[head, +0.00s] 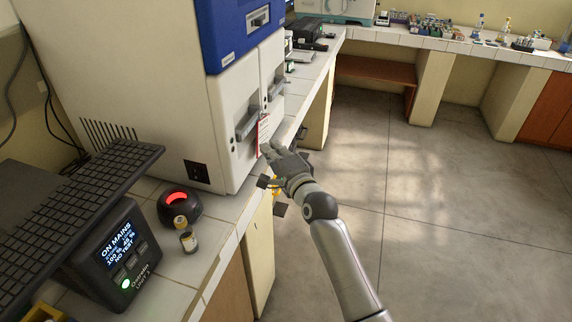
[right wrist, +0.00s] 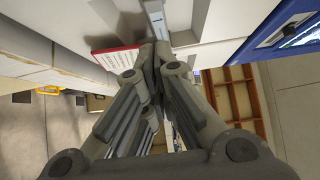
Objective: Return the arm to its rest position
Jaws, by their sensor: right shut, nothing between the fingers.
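My right arm (head: 345,262) reaches up from the bottom of the head view. Its gripper (head: 268,150) is in front of the lower doors of the white incubator (head: 130,60), close to a door handle (head: 247,124) with a red-and-white tag (head: 263,130). In the right wrist view the fingers (right wrist: 152,60) are closed together with nothing between them. The tag (right wrist: 118,58) shows just beside the fingertips there; I cannot tell if they touch. The left gripper is not in view.
On the tiled counter (head: 215,240) at the left stand a display unit (head: 115,250), a black device with a red light (head: 180,204) and two small vials (head: 189,241). A far bench (head: 450,47) holds lab ware. The floor (head: 450,180) to the right is clear.

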